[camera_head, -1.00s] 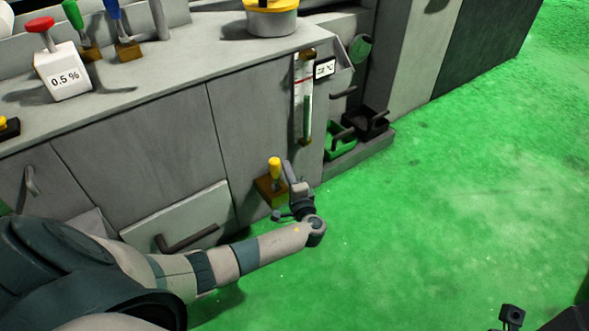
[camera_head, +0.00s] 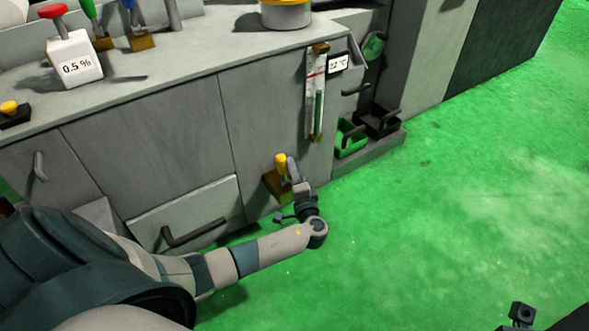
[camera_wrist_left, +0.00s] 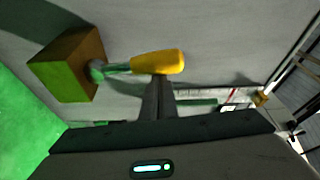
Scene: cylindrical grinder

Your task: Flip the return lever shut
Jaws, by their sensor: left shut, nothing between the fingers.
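The return lever, with a yellow handle (camera_head: 281,164) on a brass-brown block (camera_head: 275,186), sits low on the front of the grey machine cabinet. In the left wrist view its yellow handle (camera_wrist_left: 160,62) and green stem stick out sideways from the block (camera_wrist_left: 72,66). My left gripper (camera_head: 292,168) is shut and empty. Its fingertips (camera_wrist_left: 160,80) are right at the yellow handle, on its near side in the wrist view; I cannot tell whether they touch. The fingers of my right gripper do not show.
A sight gauge (camera_head: 316,95) hangs on the cabinet front above and right of the lever. Green and black bins (camera_head: 352,140) stand on a ledge to the right. A drawer panel with a dark handle (camera_head: 193,235) is to the left. Green floor (camera_head: 440,220) on the right is open.

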